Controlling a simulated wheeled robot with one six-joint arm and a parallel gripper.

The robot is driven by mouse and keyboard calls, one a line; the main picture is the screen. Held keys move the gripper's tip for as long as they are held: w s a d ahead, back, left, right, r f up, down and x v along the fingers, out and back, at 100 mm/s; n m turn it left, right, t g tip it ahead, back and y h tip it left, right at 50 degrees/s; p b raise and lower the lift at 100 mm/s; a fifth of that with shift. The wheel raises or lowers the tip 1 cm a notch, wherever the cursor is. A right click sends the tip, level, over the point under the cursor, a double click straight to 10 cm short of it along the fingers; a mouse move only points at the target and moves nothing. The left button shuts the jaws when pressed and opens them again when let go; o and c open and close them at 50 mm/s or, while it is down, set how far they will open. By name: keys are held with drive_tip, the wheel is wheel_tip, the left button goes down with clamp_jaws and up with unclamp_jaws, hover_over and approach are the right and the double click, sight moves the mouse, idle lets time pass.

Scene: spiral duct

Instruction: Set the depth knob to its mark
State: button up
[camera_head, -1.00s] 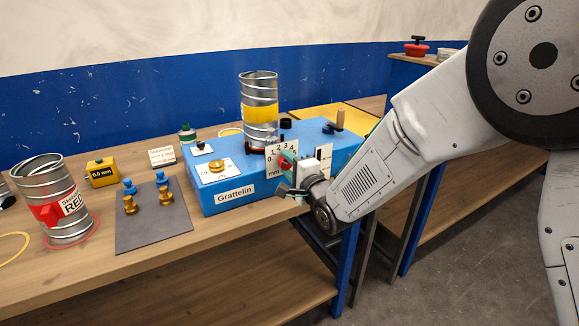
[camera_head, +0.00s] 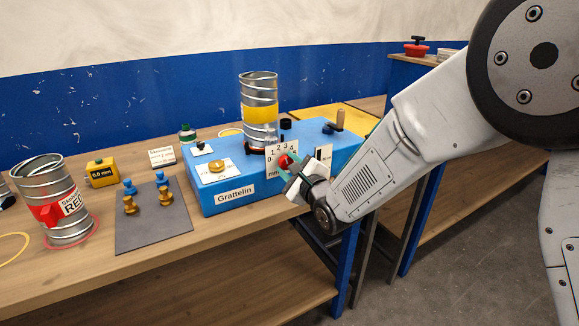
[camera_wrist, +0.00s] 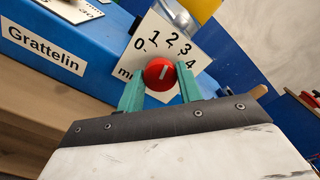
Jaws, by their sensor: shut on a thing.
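In the head view the knob (camera_head: 285,160) is partly covered by my gripper (camera_head: 286,164).
A spiral metal duct with a yellow band (camera_head: 260,113) stands on the machine. Left of it are a brass dial (camera_head: 217,166), a grey mat (camera_head: 150,225) with brass and blue pieces, a yellow 0.8 mm block (camera_head: 102,173) and a second duct (camera_head: 50,205). Floor is clear in front.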

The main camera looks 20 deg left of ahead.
drive_tip(key=shift+s+f, duration=0.1)
drive_tip(key=shift+f, duration=0.15)
drive_tip(key=o, duration=1)
drive_tip(key=shift+r, duration=0.15)
drive_tip(key=v, duration=0.8)
